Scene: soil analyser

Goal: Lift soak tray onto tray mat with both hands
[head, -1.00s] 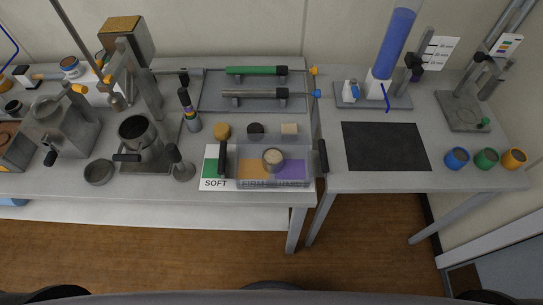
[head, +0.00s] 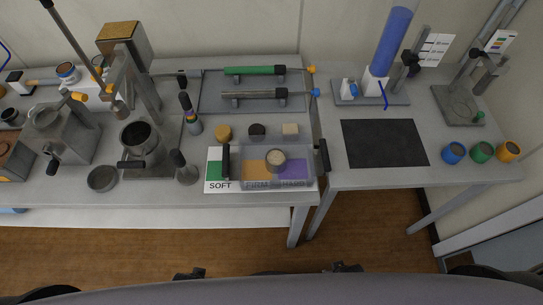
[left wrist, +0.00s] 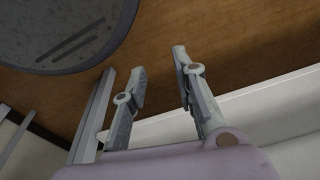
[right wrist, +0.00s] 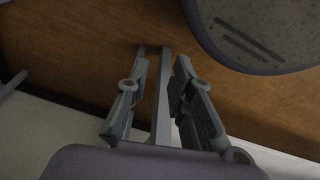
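The soak tray (head: 250,178) is a clear shallow box with a black handle at each end. It stands on the SOFT/FIRM/HARD colour card (head: 215,182) near the front edge of the left table. A round beige-topped piece (head: 275,160) is inside it. The dark flat rectangle on the right table looks like the tray mat (head: 384,142); it is bare. My left gripper (left wrist: 158,75) is open and empty in the left wrist view. My right gripper (right wrist: 160,75) is open and empty in the right wrist view. Both are over the floor, away from the tray.
Three small cups, blue (head: 454,152), green (head: 482,152) and orange (head: 509,151), stand right of the mat. A stand with a blue cylinder (head: 393,42) is behind it. Three small samples sit behind the tray. A gap with table legs separates the two tables.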

